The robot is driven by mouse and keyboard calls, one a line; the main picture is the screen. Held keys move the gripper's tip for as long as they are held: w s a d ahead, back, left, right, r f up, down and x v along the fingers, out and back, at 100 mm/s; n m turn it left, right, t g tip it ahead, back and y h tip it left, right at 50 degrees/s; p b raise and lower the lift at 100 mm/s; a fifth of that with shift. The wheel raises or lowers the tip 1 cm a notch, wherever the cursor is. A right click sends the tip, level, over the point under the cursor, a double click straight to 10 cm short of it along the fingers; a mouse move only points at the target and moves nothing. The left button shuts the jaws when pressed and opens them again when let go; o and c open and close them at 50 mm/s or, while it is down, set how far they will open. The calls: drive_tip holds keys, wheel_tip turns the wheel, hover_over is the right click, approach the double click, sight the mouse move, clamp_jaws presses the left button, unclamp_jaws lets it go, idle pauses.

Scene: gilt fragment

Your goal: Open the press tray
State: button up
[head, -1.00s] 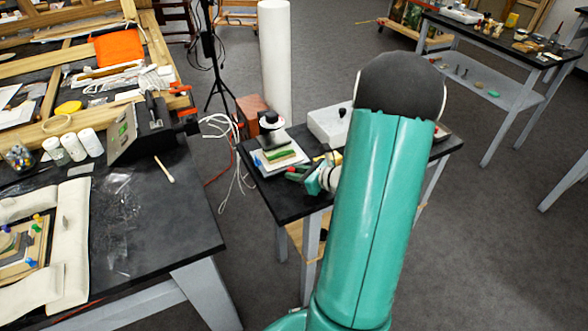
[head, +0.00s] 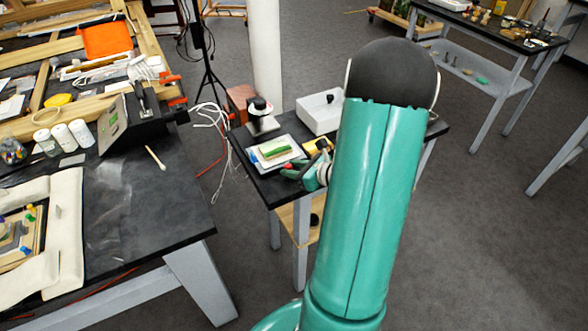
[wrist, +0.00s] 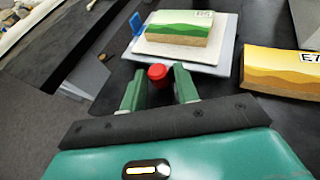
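The press (head: 262,118), with a black round top, stands at the back left of the small black table. Its flat pale tray (head: 255,164) sticks out in front of it, bearing a green and yellow layered block (head: 276,151). In the wrist view the tray (wrist: 220,62) is just beyond my fingertips, and the block (wrist: 180,28) lies on it. A red knob (wrist: 157,73) at the tray's near side sits between the two green fingers of my gripper (wrist: 158,85). My arm hides the table's right part.
A white box (head: 320,113) stands behind the tray. A yellow layered block (wrist: 280,70) lies to the right of the tray. A blue tab (wrist: 136,24) is at the tray's left. A large cluttered workbench (head: 160,215) stands at the left, with open floor between.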

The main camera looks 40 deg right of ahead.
drive_tip(key=v, duration=1.3)
drive_tip(key=shift+s+r, duration=0.25)
drive_tip(key=shift+s, duration=0.05)
drive_tip(key=w+a+r+n+g+y, duration=0.2)
drive_tip(key=a+r+n+g, duration=0.2)
drive_tip(key=a+n, duration=0.6)
drive_tip(key=w+a+r+n+g+y, duration=0.2)
drive_tip(key=w+a+r+n+g, duration=0.15)
drive_tip(key=a+n, duration=0.6)
drive_tip(key=s+a+r+n+h, duration=0.2)
drive_tip(key=a+r+n+h, duration=0.1)
drive_tip(key=a+n, duration=0.3)
drive_tip(key=s+a+r+n+h, duration=0.3)
drive_tip(key=a+r+n, duration=0.2)
drive_tip(key=a+n, duration=0.2)
drive_tip(key=shift+r+n+h, duration=0.25)
drive_tip(key=shift+n+h, duration=0.05)
drive_tip(key=shift+n, duration=0.35)
